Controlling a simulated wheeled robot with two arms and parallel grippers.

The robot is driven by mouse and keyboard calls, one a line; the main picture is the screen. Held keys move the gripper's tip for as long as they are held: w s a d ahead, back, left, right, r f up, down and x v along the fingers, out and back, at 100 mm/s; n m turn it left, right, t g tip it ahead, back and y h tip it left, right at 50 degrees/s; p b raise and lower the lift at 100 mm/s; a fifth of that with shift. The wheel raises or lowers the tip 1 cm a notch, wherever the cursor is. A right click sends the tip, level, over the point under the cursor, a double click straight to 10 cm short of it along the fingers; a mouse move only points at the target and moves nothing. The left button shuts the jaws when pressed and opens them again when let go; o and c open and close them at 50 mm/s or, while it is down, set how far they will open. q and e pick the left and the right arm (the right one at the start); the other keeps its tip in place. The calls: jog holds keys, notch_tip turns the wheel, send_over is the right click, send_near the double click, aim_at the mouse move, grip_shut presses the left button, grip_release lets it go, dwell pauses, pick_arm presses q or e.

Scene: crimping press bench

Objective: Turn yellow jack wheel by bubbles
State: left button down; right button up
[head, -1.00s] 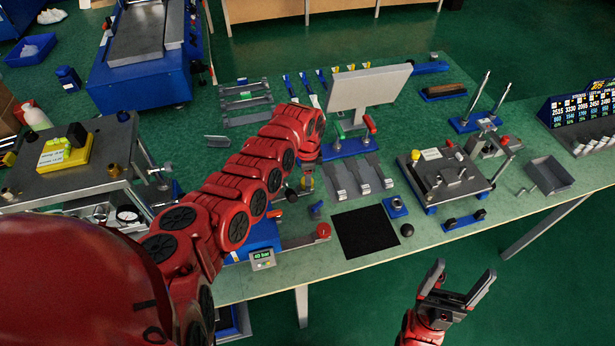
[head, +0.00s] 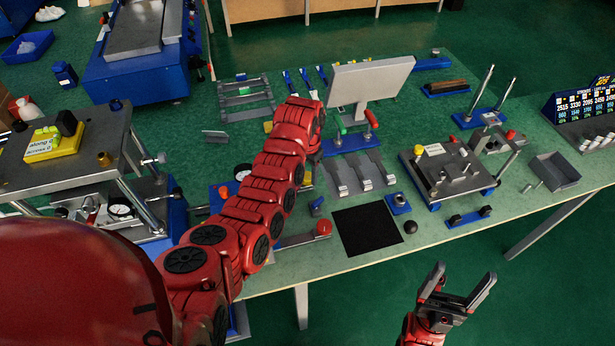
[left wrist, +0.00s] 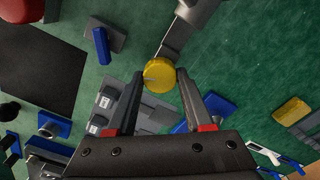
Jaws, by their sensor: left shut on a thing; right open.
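My left gripper (left wrist: 159,82) has its fingertips closed on the two sides of a round yellow wheel (left wrist: 159,73), seen in the left wrist view. A grey metal bar runs up from behind the wheel. In the head view my left arm hides most of this gripper and the wheel. The yellow level block (head: 55,145) with green bubble vials (head: 44,134) sits on a grey plate (head: 22,178) at the left. Its label seems to read "along 0, across 0"; I cannot make out the bubble positions. My right gripper (head: 454,291) is open and empty, in front of the bench.
A black mat (head: 365,231), a red-knobbed lever (head: 323,228) and grey forked holders (head: 360,175) lie near my left arm. A white panel (head: 370,82) stands behind them. A clamping fixture (head: 448,173) and grey tray (head: 556,172) are at the right.

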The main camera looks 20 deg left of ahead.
pick_arm(q)
jog(key=shift+w+n+b, duration=0.1)
jog(key=shift+n+b, duration=0.2)
jog(key=shift+n, duration=0.1)
jog(key=shift+r, duration=0.1)
jog(key=shift+c, duration=1.5)
grip_release()
